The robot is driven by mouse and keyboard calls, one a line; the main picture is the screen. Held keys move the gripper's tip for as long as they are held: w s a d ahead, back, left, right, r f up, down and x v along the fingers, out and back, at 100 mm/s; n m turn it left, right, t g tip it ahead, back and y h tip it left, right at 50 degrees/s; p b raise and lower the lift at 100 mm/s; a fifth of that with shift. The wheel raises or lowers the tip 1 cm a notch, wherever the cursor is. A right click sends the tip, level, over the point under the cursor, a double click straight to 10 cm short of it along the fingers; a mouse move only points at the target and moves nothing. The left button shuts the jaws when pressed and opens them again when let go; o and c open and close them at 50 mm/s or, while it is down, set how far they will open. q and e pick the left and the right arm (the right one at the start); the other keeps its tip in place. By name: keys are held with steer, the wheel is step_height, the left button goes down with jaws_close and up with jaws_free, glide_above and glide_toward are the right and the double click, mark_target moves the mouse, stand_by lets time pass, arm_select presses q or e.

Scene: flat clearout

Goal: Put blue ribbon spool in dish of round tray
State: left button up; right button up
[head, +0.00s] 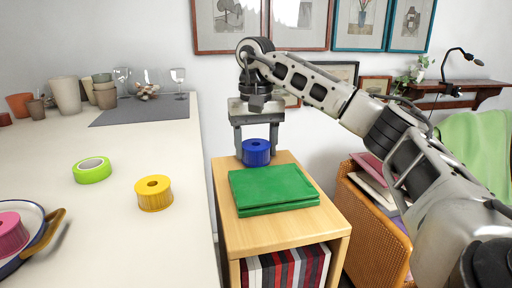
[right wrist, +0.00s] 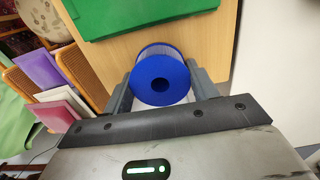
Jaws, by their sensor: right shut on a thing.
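The blue ribbon spool (head: 256,152) is at the back of the small wooden cabinet, behind a green folded cloth or folder. My right gripper (head: 255,150) points down and is shut on the spool, with one finger on each side. In the right wrist view the blue spool (right wrist: 160,78) sits between the two fingers (right wrist: 158,92), its round end facing the camera. I cannot tell whether it touches the cabinet top. A round white tray with a blue rim (head: 38,214) is cut off at the left edge, with a pink spool (head: 10,234) in it. My left gripper is not in view.
A green spool (head: 92,170) and a yellow spool (head: 154,193) stand on the white counter (head: 110,235). Cups and glasses stand on its far end. The green folder (head: 272,188) lies on the cabinet (head: 232,228). A wicker basket (head: 362,222) stands right of the cabinet.

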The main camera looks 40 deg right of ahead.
steer(key=shift+f, duration=0.2)
steer(key=shift+f, duration=0.15)
steer(key=o, duration=1)
